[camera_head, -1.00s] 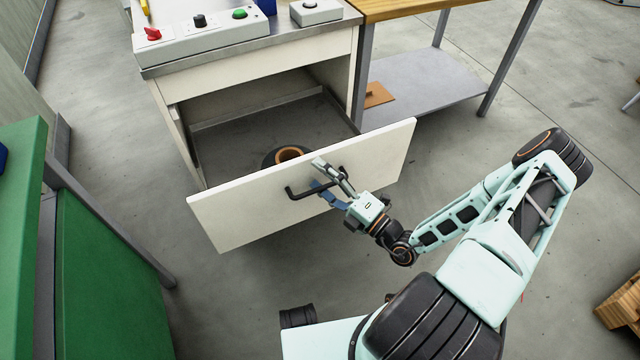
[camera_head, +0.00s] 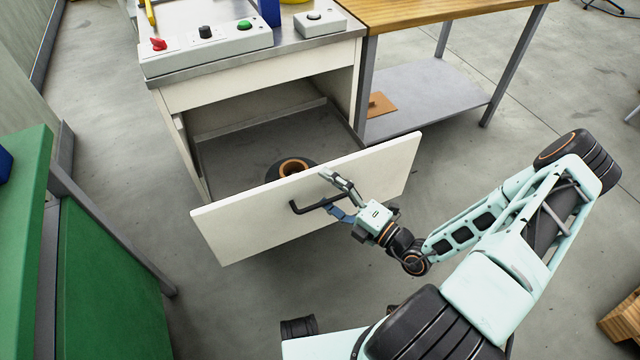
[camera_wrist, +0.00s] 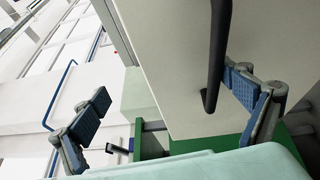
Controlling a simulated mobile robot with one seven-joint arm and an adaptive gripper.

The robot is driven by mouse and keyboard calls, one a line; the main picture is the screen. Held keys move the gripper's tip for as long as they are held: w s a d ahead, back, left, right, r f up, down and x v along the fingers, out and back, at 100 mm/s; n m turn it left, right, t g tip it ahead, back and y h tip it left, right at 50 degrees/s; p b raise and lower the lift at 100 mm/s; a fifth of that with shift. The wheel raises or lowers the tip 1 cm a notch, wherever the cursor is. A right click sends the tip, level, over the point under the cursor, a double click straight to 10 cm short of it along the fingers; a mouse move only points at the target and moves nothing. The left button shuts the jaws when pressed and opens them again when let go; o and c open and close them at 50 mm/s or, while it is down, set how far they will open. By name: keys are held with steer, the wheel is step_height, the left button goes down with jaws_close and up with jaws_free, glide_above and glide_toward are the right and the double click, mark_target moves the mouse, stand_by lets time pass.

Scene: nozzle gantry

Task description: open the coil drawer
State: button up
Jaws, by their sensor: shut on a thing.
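The coil drawer (camera_head: 240,228) is a white-fronted drawer, pulled well out of the cabinet (camera_head: 258,90). A dark coil with a copper-coloured ring (camera_head: 293,168) lies inside, just behind the front panel, which partly hides it. The black bar handle (camera_head: 318,206) is on the drawer front and also shows in the wrist view (camera_wrist: 217,50). In the wrist view the handle lies between my blue-padded fingers (camera_wrist: 168,100), close to the right one.
A control box (camera_head: 205,48) with a red knob and buttons sits on the cabinet top. A wooden bench (camera_head: 440,14) with a grey lower shelf stands at right. A green cabinet (camera_head: 105,270) stands at left. Grey floor is open right of the drawer.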

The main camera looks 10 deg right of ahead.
steer(key=shift+s+d+r+t, duration=0.15)
steer(key=shift+s+d+r, duration=0.1)
steer(key=shift+s+d, duration=0.3)
steer(key=shift+s+d+r+t, duration=0.15)
steer(key=shift+s+d+r, duration=0.2)
steer(key=shift+s, duration=0.3)
steer(key=shift+c, duration=0.6)
steer(key=shift+s+d, duration=0.3)
steer(key=shift+s, duration=0.05)
steer(key=c, duration=0.5)
steer(key=shift+s+d+f, duration=0.15)
steer(key=shift+s+f, duration=0.05)
steer(key=shift+f, duration=0.05)
steer(key=c, duration=0.7)
steer(key=shift+f+b+v, duration=0.1)
steer(key=shift+f+v, duration=0.1)
steer(key=shift+v, duration=0.9)
steer(key=shift+f+b+v, duration=0.15)
steer(key=shift+v, duration=0.95)
steer(key=shift+f+b+v, duration=0.1)
steer(key=shift+f+v, duration=0.1)
steer(key=shift+v, duration=0.85)
